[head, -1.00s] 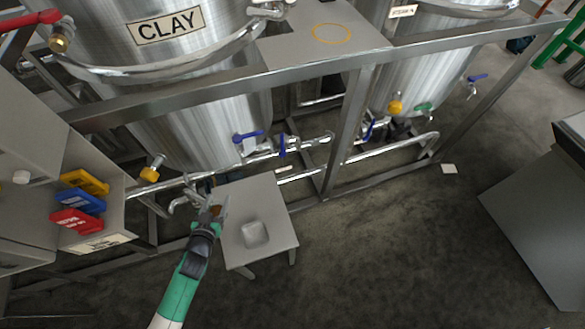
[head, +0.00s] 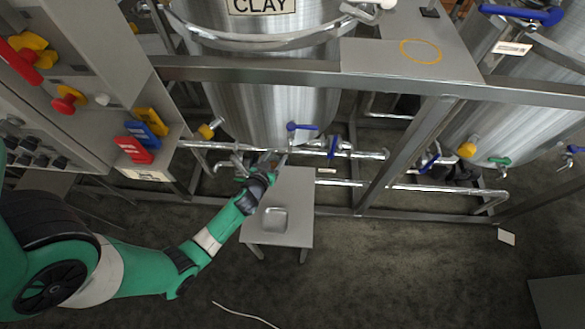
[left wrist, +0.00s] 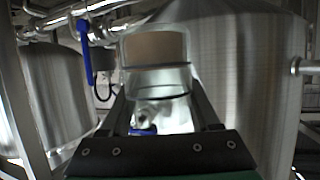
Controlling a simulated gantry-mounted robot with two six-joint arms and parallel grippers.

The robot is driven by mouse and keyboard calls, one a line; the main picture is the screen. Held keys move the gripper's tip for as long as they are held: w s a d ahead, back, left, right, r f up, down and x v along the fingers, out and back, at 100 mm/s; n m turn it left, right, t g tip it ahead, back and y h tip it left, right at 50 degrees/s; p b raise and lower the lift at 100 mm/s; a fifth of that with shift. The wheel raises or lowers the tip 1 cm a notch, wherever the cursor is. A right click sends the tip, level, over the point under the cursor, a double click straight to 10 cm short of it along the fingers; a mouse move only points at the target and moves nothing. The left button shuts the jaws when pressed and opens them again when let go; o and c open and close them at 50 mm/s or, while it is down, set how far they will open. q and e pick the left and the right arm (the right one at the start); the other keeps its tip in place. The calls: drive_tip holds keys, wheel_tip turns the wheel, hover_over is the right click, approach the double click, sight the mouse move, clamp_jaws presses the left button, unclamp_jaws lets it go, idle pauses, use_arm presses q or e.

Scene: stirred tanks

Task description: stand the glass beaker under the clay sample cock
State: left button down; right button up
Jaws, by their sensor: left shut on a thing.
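My left gripper (head: 270,164) is shut on the glass beaker (left wrist: 155,78), which stands clear between its fingers in the left wrist view, with a brownish band near its top. In the head view the beaker is hard to make out at the fingertips. The gripper is at the far left corner of a small grey stand (head: 293,200), below the tank marked CLAY (head: 262,95). A blue lever (head: 302,127) sits low on that tank's front, above and right of the gripper. I cannot tell which fitting is the sample cock. My right gripper is not in view.
Steel pipes (head: 352,154) and a frame rail (head: 310,68) run close behind and above the gripper. The stand has a square recessed dish (head: 275,219). A control cabinet with red, blue and yellow blocks (head: 146,130) is at left. The floor in front is mostly open.

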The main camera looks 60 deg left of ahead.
use_arm(q)
drive_tip(key=w+f+b, duration=0.1)
drive_tip(key=w+f, duration=0.1)
drive_tip(key=w+f+b, duration=0.2)
drive_tip(key=w+a+f+b, duration=0.1)
drive_tip(key=w+b, duration=0.1)
drive_tip(key=shift+f, duration=0.4)
drive_tip(key=shift+w+f+b, duration=0.25)
drive_tip(key=shift+b, duration=0.2)
drive_tip(key=shift+w, duration=0.15)
drive_tip(key=f+b, duration=0.3)
drive_tip(key=f, duration=0.1)
drive_tip(key=shift+w+a, duration=0.1)
drive_tip(key=shift+w, duration=0.25)
drive_tip(key=shift+r, duration=0.15)
drive_tip(key=shift+c, duration=0.6)
unclamp_jaws()
drive_tip(key=shift+f, duration=0.2)
